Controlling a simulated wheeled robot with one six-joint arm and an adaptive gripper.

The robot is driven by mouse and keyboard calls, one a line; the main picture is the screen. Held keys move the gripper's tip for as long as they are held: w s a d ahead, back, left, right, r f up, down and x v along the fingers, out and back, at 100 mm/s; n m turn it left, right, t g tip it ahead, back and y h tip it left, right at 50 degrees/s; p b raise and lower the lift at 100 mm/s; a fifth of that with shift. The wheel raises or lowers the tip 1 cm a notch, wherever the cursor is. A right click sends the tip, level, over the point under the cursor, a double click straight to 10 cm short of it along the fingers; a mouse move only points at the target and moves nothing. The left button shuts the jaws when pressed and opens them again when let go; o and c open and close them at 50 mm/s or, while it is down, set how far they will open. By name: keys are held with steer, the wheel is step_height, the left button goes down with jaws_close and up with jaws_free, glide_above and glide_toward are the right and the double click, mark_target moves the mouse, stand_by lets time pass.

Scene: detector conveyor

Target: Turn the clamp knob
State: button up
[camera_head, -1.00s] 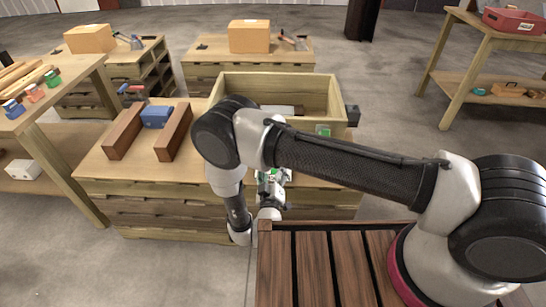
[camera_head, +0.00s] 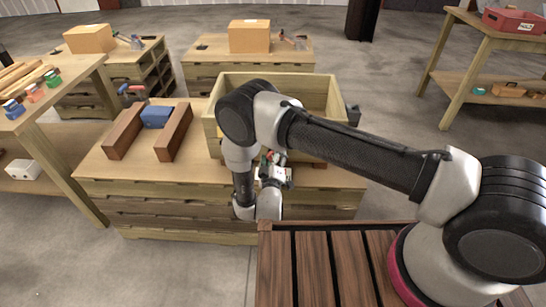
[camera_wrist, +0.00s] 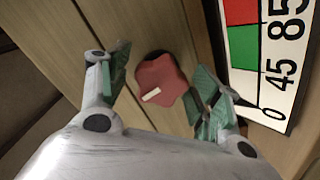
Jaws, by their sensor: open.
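A red lobed knob (camera_wrist: 163,76) with a short white mark sits on a wooden face in the wrist view. The white mark lies on its lower left side. My gripper (camera_wrist: 158,86) is open, with green-padded fingers on either side of the knob and the knob in the gap between them. I cannot tell whether either finger touches it. A white scale panel (camera_wrist: 263,85) with red and green fields and the figures 0, 45 and 85 lies right of the knob. In the head view my gripper (camera_head: 272,172) is at the front of the wooden workbench (camera_head: 110,178); the knob is not clearly visible there.
A wooden box (camera_head: 310,85) stands on the bench behind my arm. Two brown blocks (camera_head: 124,132) with a blue piece (camera_head: 156,117) between them sit at the bench's left. Side tables (camera_head: 45,130) stand left and right. Floor (camera_head: 395,110) is clear between benches and the right table.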

steer(key=shift+c, duration=0.3)
steer(key=c, duration=1)
steer(key=shift+m, duration=0.4)
steer(key=m, duration=0.3)
steer(key=shift+m, duration=0.4)
steer(key=m, duration=0.3)
steer(key=shift+m, duration=0.3)
steer(key=m, duration=0.4)
steer(key=shift+d, duration=0.1)
steer(key=shift+s+m, duration=0.1)
steer(key=shift+m, duration=2.1)
